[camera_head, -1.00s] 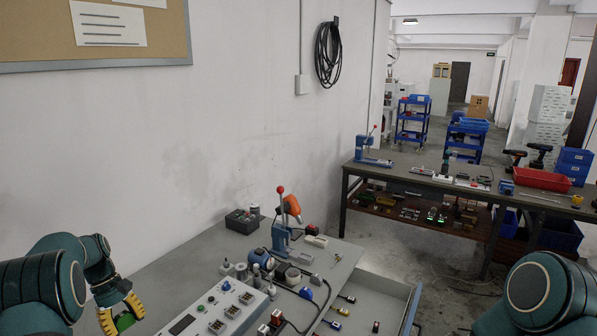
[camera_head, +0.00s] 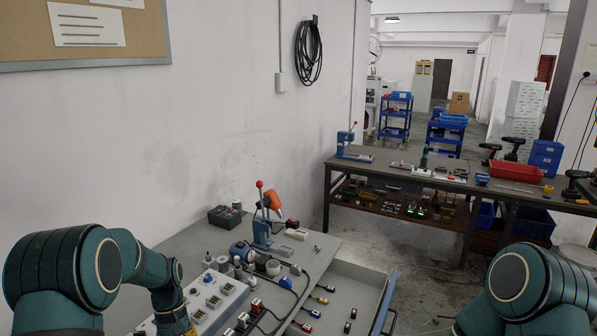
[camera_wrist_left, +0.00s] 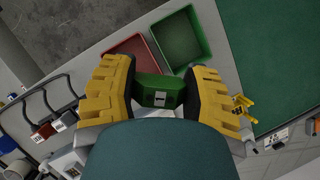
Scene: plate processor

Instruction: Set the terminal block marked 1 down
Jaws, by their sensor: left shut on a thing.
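My left gripper (camera_wrist_left: 160,90) is shut on a green terminal block (camera_wrist_left: 160,98), seen in the left wrist view between its two yellow and black fingers. The block has a small pale label with a dark mark too small to read. It is held above the bench, over the near side of a red tray (camera_wrist_left: 116,45) and a green tray (camera_wrist_left: 205,53). In the head view only a yellow piece of my left gripper (camera_head: 184,332) shows at the bottom edge, and the block is out of sight. My right gripper is outside both views.
A green mat (camera_wrist_left: 285,50) lies beside the trays. A control box (camera_head: 200,318), a lever press (camera_head: 261,230) and an orange tool (camera_head: 272,199) stand on the bench. Cables run to red-topped blocks (camera_head: 257,306). An open drawer (camera_head: 350,283) holds several small blocks.

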